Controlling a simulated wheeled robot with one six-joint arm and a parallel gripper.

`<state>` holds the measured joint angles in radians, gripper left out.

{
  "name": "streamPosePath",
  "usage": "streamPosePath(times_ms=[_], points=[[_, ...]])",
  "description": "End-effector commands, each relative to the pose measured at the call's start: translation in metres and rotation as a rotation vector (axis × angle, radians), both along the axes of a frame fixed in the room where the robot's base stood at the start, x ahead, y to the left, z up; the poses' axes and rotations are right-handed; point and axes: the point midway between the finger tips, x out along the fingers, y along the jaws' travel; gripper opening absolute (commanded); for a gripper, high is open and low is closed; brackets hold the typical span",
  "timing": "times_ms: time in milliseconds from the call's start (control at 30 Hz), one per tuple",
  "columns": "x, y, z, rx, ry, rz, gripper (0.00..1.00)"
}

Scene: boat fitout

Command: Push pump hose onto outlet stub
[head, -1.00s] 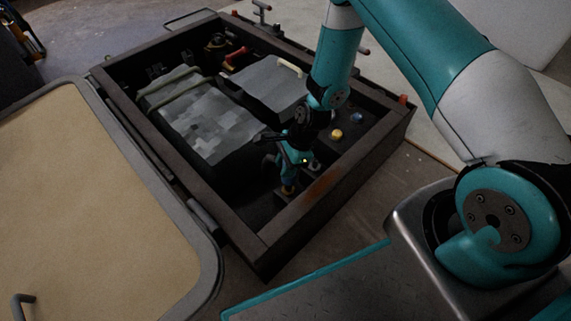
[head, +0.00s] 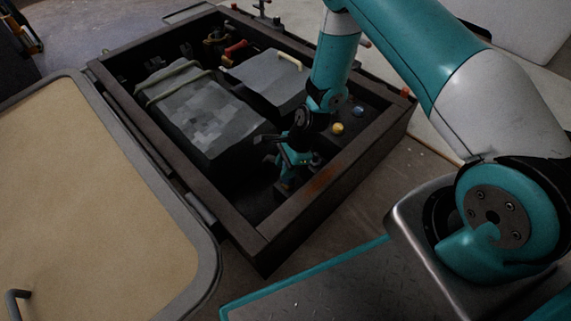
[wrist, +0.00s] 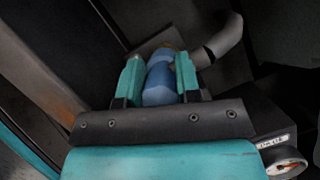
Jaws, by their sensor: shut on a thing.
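My gripper (head: 289,176) is down inside the near corner of the open dark box. In the wrist view its two teal fingers (wrist: 158,80) are closed on the sides of a blue cylindrical piece (wrist: 159,84), which looks like the end of the pump hose. I cannot tell whether the blue piece touches or covers the fitting. In the head view my gripper hides this spot.
The box's near wall (head: 320,190) stands close to my gripper. A grey strapped block (head: 190,105) and a grey case (head: 268,78) fill the middle. A yellow knob (head: 338,128) and a blue knob (head: 358,112) are to the right. A gauge (wrist: 287,166) shows low in the wrist view.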

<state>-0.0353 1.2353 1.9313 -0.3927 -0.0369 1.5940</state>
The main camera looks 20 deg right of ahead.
Motion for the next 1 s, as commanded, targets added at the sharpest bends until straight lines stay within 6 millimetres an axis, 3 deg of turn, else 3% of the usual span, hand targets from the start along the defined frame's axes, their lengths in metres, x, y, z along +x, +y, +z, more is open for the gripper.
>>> streamPosePath(times_ms=[667,700,800,833,1000], points=[[0.0,0.0,-0.024,0.0,0.0,0.0,0.05],[0.0,0.0,-0.024,0.0,0.0,0.0,0.34],[0.0,0.0,-0.024,0.0,0.0,0.0,0.56],[0.0,0.0,-0.024,0.0,0.0,0.0,0.61],[0.0,0.0,-0.024,0.0,0.0,0.0,0.61]])
